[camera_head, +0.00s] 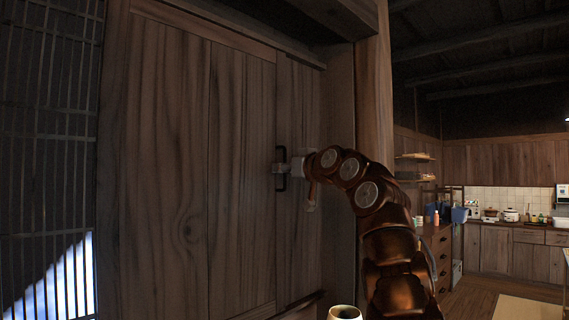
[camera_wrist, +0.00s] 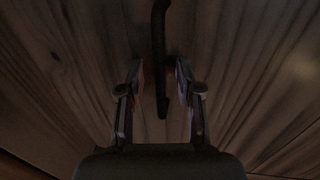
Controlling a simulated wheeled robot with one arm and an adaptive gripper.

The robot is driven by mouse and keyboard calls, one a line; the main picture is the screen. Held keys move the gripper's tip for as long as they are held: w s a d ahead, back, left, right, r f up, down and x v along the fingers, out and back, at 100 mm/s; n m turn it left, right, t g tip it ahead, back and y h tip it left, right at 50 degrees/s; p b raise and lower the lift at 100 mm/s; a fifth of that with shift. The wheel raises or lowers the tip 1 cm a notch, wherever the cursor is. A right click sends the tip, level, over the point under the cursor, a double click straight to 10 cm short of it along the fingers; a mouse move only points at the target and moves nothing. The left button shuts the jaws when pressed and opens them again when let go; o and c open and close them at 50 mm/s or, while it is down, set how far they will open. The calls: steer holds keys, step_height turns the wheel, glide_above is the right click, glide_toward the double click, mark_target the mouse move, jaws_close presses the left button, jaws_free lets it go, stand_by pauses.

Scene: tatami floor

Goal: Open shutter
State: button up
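The shutter (camera_head: 180,150) is a tall brown wooden panel that fills the left and middle of the head view, and its grain also fills the wrist view (camera_wrist: 60,90). A dark vertical bar handle (camera_head: 280,183) is fixed near its right side. My gripper (camera_head: 284,168) reaches the handle from the right. In the wrist view, the two fingers of my gripper (camera_wrist: 160,78) stand apart on either side of the handle (camera_wrist: 159,45), with a visible gap on each side. The gripper is open around the handle and holds nothing. The shutter's right edge is partly hidden by my arm.
A wooden post (camera_head: 373,90) stands right of the shutter. A barred lattice window (camera_head: 45,150) is at the far left. A kitchen counter (camera_head: 500,250) with pots is at the back right. A pale cup-like object (camera_head: 345,313) shows at the bottom edge.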

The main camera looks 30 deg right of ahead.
jaws_close()
stand_by(0.3)
stand_by(0.5)
